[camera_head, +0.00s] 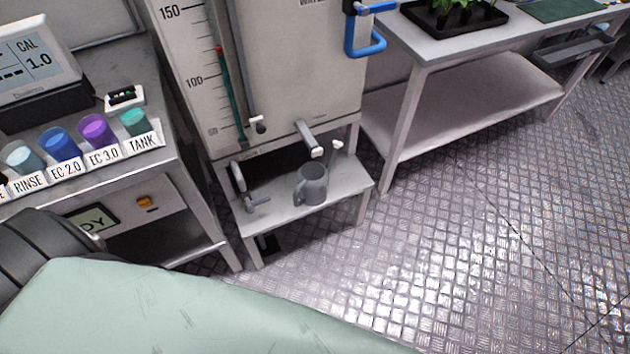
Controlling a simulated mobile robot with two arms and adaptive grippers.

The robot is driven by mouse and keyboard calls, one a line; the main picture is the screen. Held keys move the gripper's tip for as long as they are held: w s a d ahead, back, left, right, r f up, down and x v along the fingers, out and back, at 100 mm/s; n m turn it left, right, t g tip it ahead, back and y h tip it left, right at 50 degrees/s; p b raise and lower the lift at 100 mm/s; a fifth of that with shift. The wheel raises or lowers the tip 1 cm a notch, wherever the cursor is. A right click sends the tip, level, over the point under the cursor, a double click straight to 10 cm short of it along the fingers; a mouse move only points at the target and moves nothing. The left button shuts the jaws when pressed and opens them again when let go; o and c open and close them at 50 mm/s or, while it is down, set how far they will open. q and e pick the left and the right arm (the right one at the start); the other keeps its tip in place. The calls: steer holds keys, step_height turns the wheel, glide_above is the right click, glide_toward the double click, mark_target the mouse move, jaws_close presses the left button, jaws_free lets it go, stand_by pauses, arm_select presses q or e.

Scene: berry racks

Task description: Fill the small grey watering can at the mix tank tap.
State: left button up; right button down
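The small grey watering can (312,187) stands upright on the low white shelf (278,213) in front of the mix tank. The white mix tank (305,75) has a level scale with 100 and 150 marks on its left. Its tap (310,140) sticks out low on the front, and its outlet appears to be above the can. I cannot tell whether water is flowing or what is in the can. A small white-tipped lever (336,146) is right of the tap. Neither of my grippers shows in the head view.
At left, a bench holds a meter (38,62) and several labelled cups, including a purple cup (97,130). At right, a white table (455,38) holds a black plant tray (450,22). The metal floor (460,220) at right is clear.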

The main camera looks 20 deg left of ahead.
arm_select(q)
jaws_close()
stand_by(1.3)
